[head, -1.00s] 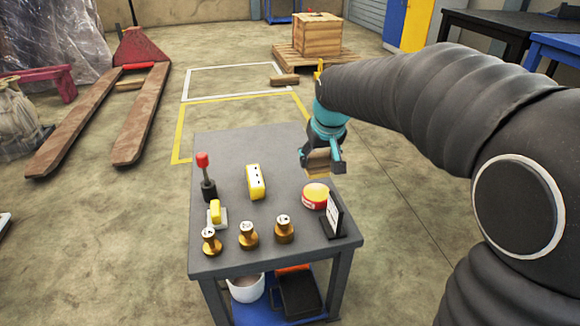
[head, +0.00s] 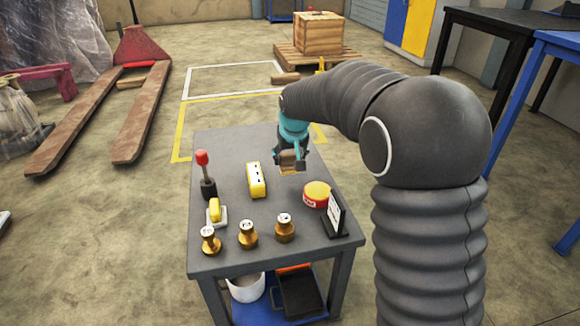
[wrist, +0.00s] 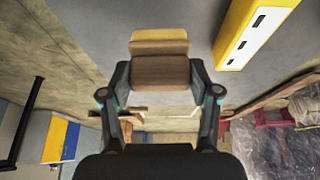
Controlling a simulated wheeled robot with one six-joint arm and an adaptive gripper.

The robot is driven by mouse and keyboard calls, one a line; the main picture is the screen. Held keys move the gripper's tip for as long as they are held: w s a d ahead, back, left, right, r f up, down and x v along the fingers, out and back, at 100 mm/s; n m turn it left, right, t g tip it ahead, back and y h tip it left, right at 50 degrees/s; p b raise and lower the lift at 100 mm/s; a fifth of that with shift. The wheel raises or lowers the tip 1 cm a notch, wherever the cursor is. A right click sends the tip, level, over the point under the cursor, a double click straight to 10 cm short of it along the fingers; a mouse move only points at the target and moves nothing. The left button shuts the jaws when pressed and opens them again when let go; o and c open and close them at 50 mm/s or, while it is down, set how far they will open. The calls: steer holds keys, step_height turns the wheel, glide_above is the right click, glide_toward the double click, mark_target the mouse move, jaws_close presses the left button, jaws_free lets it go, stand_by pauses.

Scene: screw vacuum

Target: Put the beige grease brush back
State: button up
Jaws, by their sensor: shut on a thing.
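My gripper (head: 291,160) is shut on the beige grease brush (head: 289,170), above the far right part of the grey table (head: 230,147). In the wrist view the brush (wrist: 160,70) shows as a brown block with a lighter yellowish end, between the two fingers (wrist: 160,85). Most of the brush is small and partly hidden by the fingers in the head view. I cannot tell whether its lower end touches the tabletop.
A yellow block with dark slots (head: 256,180) lies left of my gripper. A red-and-yellow tin (head: 316,194) and a small sign (head: 336,214) stand nearer. Several brass weights (head: 247,234), a yellow-handled item (head: 215,211) and a red-knobbed lever (head: 205,175) occupy the left and front.

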mark_target(290, 163)
step_height(290, 163, down, 3)
steer(key=shift+f, duration=0.2)
steer(key=o, duration=1)
